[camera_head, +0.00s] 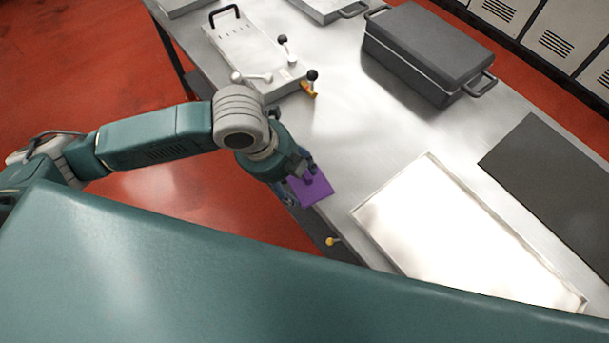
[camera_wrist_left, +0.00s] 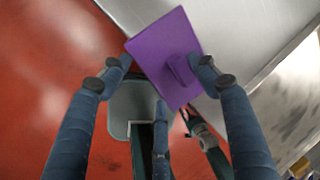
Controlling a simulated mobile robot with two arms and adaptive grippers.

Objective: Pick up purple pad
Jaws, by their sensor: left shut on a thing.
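The purple pad (camera_head: 315,190) is a flat square with a small raised purple grip on its face. It is at the near left edge of the metal table in the head view, and part of it seems to reach past that edge. In the left wrist view the pad (camera_wrist_left: 165,42) lies between the fingertips. My left gripper (camera_head: 303,174) is shut on the pad, and one finger touches the raised grip in the left wrist view (camera_wrist_left: 160,68). I cannot tell whether the pad still touches the table. My right gripper is not in view.
A white shallow tray (camera_head: 356,213) lies right of the pad. A dark mat (camera_head: 550,180) is beyond it. A grey lidded case (camera_head: 430,45) and a panel with levers (camera_head: 245,50) stand farther back. A small yellow knob (camera_head: 332,241) sits below the table edge.

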